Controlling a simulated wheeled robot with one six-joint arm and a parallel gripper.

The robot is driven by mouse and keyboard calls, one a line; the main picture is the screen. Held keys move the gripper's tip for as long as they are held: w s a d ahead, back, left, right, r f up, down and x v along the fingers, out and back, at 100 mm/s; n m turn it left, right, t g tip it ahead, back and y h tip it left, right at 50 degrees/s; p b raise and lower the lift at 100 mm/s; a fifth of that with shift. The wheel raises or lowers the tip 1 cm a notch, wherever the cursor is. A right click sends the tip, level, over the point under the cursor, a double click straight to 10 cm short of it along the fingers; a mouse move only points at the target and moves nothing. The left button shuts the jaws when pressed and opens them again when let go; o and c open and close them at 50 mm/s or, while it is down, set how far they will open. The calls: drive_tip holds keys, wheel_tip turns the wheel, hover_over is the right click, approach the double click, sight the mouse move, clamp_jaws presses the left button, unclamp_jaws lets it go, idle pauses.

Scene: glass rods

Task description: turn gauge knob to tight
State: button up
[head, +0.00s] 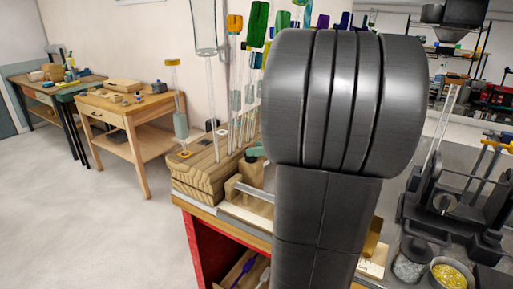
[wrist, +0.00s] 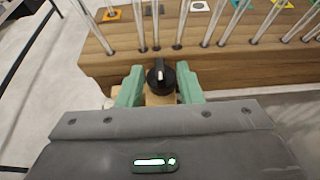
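The gauge knob (wrist: 160,76) is a round black knob with a white pointer mark. In the wrist view it stands on a light wooden block (wrist: 160,99), with the mark pointing roughly up the picture. The lettering around the knob cannot be read. In the head view my dark arm hides the knob and most of the gripper.
A stepped wooden rack (head: 203,168) holding upright glass rods stands just beyond the knob; it also fills the top of the wrist view (wrist: 105,66). Tall glass pieces with coloured tops rise behind. A black clamp fixture (head: 440,200) and a bowl (head: 452,277) are at right.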

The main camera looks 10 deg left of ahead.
drive_tip(key=shift+w+a+f, duration=0.2)
drive_tip(key=shift+a+f, duration=0.05)
drive_tip(key=shift+a, duration=0.3)
clamp_jaws()
